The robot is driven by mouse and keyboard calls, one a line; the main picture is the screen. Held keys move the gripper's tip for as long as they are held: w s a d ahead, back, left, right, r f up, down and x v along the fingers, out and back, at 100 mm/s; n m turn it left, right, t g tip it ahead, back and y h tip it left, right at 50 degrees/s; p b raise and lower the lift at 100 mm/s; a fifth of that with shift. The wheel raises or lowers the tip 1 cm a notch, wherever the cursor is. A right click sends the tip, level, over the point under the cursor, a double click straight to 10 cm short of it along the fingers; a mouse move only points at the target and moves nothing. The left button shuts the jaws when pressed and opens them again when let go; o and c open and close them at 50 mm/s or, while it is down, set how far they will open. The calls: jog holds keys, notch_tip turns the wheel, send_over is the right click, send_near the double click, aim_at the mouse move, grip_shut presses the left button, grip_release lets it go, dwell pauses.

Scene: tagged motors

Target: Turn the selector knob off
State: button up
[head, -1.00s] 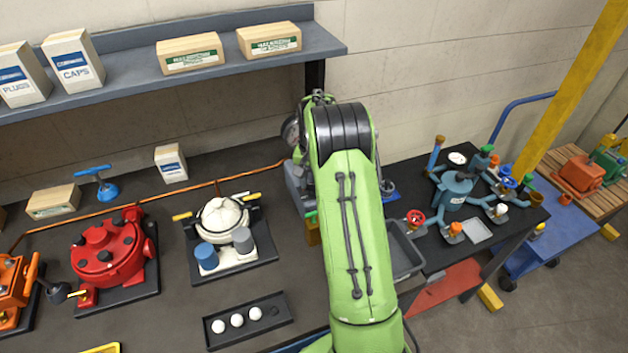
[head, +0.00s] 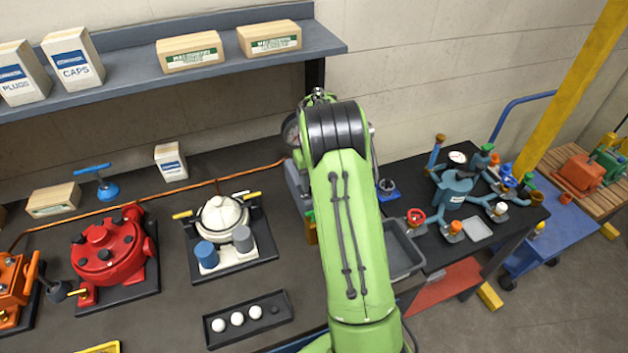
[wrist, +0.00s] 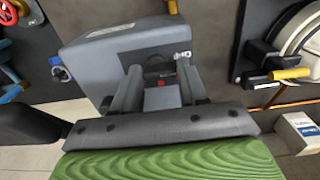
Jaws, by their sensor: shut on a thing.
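A grey box (wrist: 120,52) with a dark front fills the upper middle of the wrist view. My gripper (wrist: 159,72) is at that front, one finger on each side of a small dark part, which I take to be the selector knob. The fingers are shut on it. The knob is mostly hidden between the fingers, so its pointing direction cannot be told. A small red patch shows between the fingers. In the head view my green arm hides the gripper and knob, and only a left edge of the grey box (head: 297,188) shows.
Left of the arm on the dark bench are a white-topped motor (head: 222,216), a red motor (head: 108,255) and a black tray (head: 248,320) with white balls. A grey bin (head: 404,252) and a blue valved unit (head: 455,192) are to the right. A shelf (head: 130,93) runs above.

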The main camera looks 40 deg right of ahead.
jog(key=shift+w, duration=0.1)
jog(key=o, duration=1.1)
jog(key=shift+c, duration=0.2)
notch_tip(320, 180, up, 16)
jog(key=p, duration=0.2)
jog(key=shift+f, duration=0.1)
